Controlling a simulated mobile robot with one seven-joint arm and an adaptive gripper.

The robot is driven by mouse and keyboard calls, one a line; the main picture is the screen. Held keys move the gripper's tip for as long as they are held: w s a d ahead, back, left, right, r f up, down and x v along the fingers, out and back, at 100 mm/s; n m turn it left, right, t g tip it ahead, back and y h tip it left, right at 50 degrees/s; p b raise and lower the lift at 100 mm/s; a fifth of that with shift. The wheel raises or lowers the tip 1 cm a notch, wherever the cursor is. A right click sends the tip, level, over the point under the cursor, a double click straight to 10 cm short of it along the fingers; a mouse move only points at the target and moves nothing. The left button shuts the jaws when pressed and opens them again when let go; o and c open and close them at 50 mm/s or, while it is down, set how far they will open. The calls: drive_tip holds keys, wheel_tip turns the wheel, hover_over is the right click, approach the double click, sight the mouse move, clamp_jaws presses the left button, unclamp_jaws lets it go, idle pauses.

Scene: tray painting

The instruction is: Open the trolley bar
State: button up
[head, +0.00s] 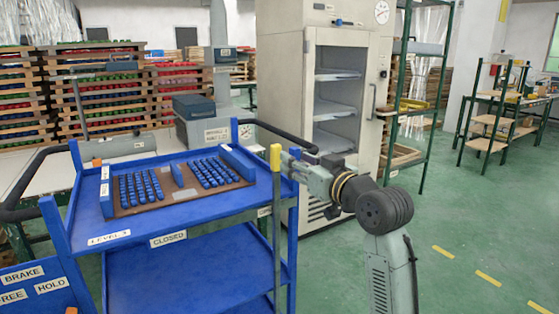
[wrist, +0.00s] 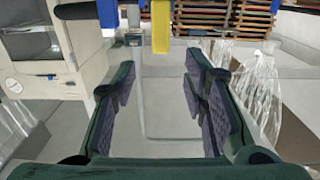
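The blue trolley (head: 200,215) stands at the left in the head view, with labels reading LEVEL 3 and CLOSED on its front edge. The trolley bar is an upright grey post with a yellow grip (head: 275,157) at the trolley's right side. The yellow grip also shows at the top of the wrist view (wrist: 160,25). My gripper (head: 292,162) is just right of the grip in the head view. In the wrist view my gripper (wrist: 161,85) is open, nothing between its pads, and the grip lies beyond the fingertips. Contact cannot be seen.
A board with several blue blocks (head: 140,208) lies on the trolley's top. A black handle (head: 28,180) curves at its left. A white cabinet (head: 375,60) with shelves stands behind my arm. A green rack (head: 437,120) is to its right.

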sight(278, 149)
drive_tip(key=p+x, duration=0.2)
drive_tip(key=x, duration=0.8)
drive_tip(key=shift+w+a+r, duration=0.1)
drive_tip(key=shift+w+a, duration=0.05)
drive_tip(key=shift+a, duration=0.1)
clamp_jaws()
idle(0.4)
